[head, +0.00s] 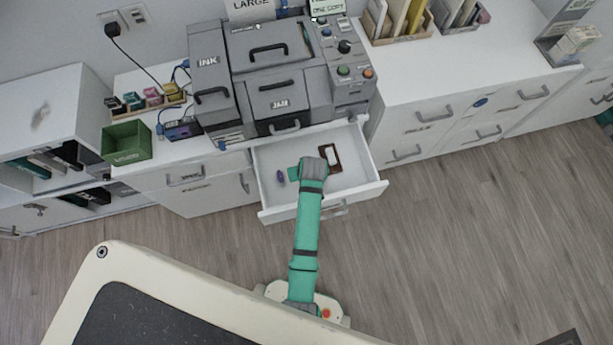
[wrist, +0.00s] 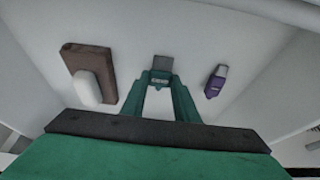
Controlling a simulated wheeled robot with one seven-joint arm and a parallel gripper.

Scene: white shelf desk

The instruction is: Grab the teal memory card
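The teal memory card (wrist: 160,79) shows in the wrist view as a small teal body with a light label and a grey end (wrist: 162,62). It lies in the white open drawer (head: 354,182). My gripper (wrist: 160,84) points down into the drawer, its two teal fingers apart with a gap between them. The fingertips are at the two sides of the card. I cannot tell whether they press on it or stand just clear.
In the drawer, a purple stick (wrist: 215,82) lies to the right of the card in the wrist view, and a brown block with a white piece (wrist: 88,66) to the left. The drawer walls surround them. A grey machine (head: 280,75) stands above the drawer; a green box (head: 127,142) is left.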

